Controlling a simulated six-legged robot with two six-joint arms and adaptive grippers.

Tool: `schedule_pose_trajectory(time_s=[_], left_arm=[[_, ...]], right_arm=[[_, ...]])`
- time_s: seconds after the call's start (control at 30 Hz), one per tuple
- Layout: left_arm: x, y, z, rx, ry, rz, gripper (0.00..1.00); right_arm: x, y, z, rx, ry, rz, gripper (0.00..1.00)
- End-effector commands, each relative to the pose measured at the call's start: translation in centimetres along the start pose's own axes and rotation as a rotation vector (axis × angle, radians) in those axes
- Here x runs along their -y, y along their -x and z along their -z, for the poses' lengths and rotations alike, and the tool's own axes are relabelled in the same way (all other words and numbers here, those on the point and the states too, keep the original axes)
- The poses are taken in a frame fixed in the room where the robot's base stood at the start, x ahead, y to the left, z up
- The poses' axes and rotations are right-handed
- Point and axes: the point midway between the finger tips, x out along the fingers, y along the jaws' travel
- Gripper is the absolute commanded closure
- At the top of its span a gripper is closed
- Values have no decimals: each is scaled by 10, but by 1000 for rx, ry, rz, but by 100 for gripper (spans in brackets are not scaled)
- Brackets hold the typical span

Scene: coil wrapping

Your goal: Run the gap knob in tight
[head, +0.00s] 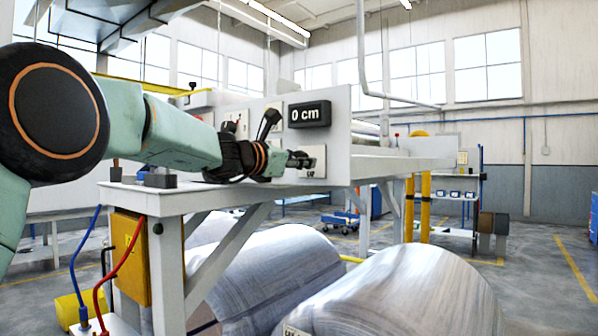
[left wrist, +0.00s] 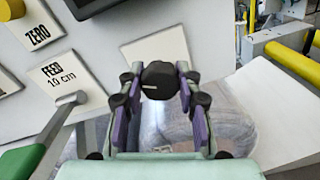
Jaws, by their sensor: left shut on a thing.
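The gap knob (left wrist: 158,77) is a dark round knob with a pale pointer line, in the left wrist view. It stands out from the white machine panel in front of a pale plate. The pointer line lies nearly level, toward the left side of the knob. My left gripper (left wrist: 158,92) has its purple-padded fingers on both sides of the knob and is shut on it. In the head view my left gripper (head: 298,161) reaches the panel below the display and hides the knob. My right gripper is in neither view.
A black display (head: 310,114) reads 0 cm above the gripper. Large wrapped coils (head: 400,290) lie below the bench.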

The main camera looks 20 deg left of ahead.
Motion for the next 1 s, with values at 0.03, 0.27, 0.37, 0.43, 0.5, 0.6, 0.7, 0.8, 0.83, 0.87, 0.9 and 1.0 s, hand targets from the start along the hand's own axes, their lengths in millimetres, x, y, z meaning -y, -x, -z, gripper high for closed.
schedule_pose_trajectory(time_s=[0.03,0.27,0.37,0.43,0.5,0.6,0.7,0.8,0.83,0.87,0.9,1.0], left_arm=[[1,0,3,1,-45,-1,98],[2,0,3,-6,-265,0,98],[2,0,2,-9,-360,0,98],[2,0,2,-11,-427,-1,98],[2,0,2,-13,-493,0,98],[2,0,2,-17,-588,0,98],[1,0,2,-19,-679,-1,98],[1,0,2,-22,-767,-1,98],[1,0,2,-23,-793,-1,98],[2,0,2,-24,-816,0,98],[2,0,2,-25,-847,0,98],[1,0,2,-27,-918,0,98]], right_arm=[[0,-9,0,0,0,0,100],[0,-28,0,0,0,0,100],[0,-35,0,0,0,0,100],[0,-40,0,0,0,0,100],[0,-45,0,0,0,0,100],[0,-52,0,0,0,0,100],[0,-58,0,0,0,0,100],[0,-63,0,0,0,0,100],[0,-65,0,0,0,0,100],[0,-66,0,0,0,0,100],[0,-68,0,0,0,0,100],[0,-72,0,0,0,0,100]])
